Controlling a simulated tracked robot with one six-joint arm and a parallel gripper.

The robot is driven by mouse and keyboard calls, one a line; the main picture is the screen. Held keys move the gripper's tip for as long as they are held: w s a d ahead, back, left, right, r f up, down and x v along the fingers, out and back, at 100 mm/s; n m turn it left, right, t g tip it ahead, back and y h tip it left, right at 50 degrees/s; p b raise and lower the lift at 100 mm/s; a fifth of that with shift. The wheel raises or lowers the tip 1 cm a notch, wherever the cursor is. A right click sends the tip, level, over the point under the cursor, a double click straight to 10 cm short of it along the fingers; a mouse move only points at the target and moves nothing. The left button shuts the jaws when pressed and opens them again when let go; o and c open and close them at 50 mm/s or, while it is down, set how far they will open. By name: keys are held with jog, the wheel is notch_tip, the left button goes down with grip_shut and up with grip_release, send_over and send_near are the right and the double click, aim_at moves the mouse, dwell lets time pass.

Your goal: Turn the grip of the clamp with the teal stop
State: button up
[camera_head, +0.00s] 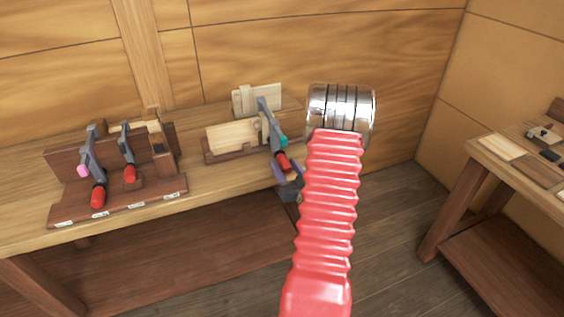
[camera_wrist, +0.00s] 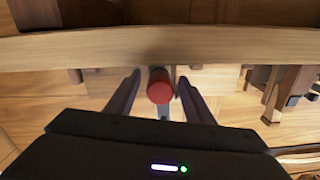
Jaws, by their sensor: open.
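The clamp with the teal stop (camera_head: 283,141) is a grey bar clamp on pale wooden boards at the bench's right end. Its red grip (camera_head: 283,162) points down toward the front. My gripper (camera_head: 285,172) is open at that grip, with one finger on each side. In the wrist view the round red end of the grip (camera_wrist: 160,86) lies between my two dark fingers, with gaps showing on both sides. The teal stop does not show in the wrist view.
A brown rack (camera_head: 120,202) on the bench's left holds two more red-gripped clamps, one with a pink stop (camera_head: 82,170). Another table (camera_head: 489,150) with small parts stands at the right. Open floor (camera_head: 385,215) lies between it and the bench.

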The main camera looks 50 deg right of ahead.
jog(key=v, duration=1)
jog(key=shift+w, duration=0.1)
